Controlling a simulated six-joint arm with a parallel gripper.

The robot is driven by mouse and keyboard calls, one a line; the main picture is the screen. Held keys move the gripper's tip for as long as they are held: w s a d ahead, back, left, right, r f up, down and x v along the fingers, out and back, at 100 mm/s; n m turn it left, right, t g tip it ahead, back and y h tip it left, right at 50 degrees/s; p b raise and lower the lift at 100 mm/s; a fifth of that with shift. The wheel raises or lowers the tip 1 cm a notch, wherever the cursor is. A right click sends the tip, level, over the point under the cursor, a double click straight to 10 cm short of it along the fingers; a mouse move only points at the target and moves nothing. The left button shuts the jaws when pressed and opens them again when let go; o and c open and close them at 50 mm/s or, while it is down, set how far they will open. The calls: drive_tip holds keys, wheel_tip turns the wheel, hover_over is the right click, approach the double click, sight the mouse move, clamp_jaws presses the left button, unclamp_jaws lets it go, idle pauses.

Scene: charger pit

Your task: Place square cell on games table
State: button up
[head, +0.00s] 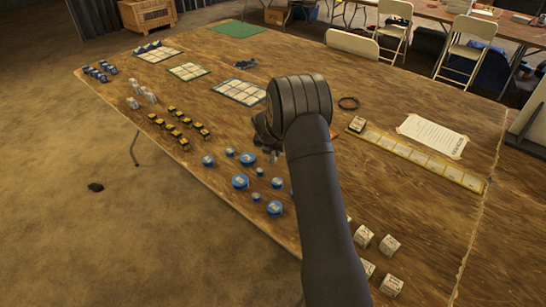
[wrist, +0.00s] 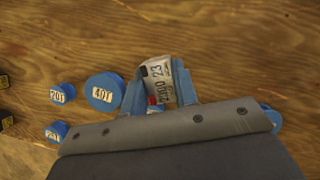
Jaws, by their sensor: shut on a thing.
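My gripper (wrist: 158,88) is shut on a small white block with dark printed characters, which looks like the square cell (wrist: 158,72). The cell sits between the two blue-grey fingers in the wrist view, with wood below it. A small red, white and blue piece shows beside it, partly hidden by my wrist. In the head view my gripper (head: 266,138) is mostly hidden behind my dark arm, and I cannot make out the held cell. The games table (head: 310,75) is a large brown wooden table. I cannot tell the gap between cell and table.
Blue round cells (head: 240,181) stand left of my arm, and labelled ones (wrist: 103,93) show in the wrist view. Several white cubes (head: 389,245) stand at the lower right. Yellow-black pieces (head: 178,124), grid boards (head: 238,92) and a yellow strip (head: 420,157) occupy other spots.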

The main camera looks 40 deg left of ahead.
drive_tip(key=shift+f, duration=1.35)
drive_tip(key=shift+f, duration=0.1)
drive_tip(key=o, duration=1.1)
drive_tip(key=shift+c, duration=0.2)
drive_tip(key=v, duration=1.2)
